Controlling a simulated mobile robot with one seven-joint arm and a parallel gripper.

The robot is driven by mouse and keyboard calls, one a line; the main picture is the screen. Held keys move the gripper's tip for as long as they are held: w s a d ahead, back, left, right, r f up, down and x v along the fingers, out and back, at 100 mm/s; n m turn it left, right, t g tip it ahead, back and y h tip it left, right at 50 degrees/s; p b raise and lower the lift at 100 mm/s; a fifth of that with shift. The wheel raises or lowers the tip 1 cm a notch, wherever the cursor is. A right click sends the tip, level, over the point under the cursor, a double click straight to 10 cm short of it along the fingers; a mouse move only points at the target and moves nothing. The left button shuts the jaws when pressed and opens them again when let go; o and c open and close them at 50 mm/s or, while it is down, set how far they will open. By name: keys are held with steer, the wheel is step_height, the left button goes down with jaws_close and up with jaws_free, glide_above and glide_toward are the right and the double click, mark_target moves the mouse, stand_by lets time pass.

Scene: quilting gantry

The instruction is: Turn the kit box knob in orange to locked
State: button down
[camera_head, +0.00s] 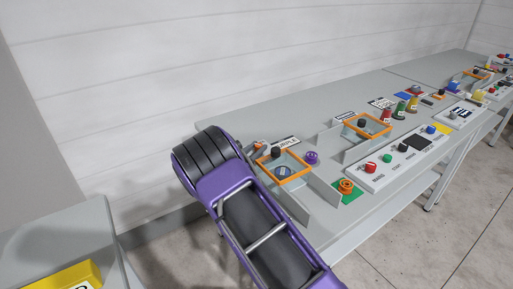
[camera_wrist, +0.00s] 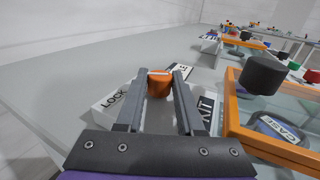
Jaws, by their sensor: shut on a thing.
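The orange knob (camera_wrist: 159,85) sits on a white kit box (camera_wrist: 112,108) in the wrist view. The box carries a "LOCK" label on the left and "KIT" on the right. My gripper (camera_wrist: 160,75) has one grey finger on each side of the knob and is shut on it. The fingers hide part of the knob and box, so I cannot read the knob's turn position. In the head view a bit of orange (camera_head: 259,144) shows beyond my purple arm, which hides most of the box and my gripper.
An orange-framed glass case (camera_wrist: 236,118) with a black knob (camera_wrist: 263,75) stands close on the right. Farther right on the grey bench (camera_head: 240,122) are a purple spool (camera_head: 311,157), an orange spool (camera_head: 346,186) and a white control panel (camera_head: 400,158). The bench behind the box is clear.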

steer(key=c, duration=0.6)
jaws_free()
steer(key=shift+o, duration=0.2)
steer(key=p+v, duration=0.1)
steer(key=v, duration=1.6)
steer(key=shift+s, duration=0.15)
steer(key=shift+a, duration=0.15)
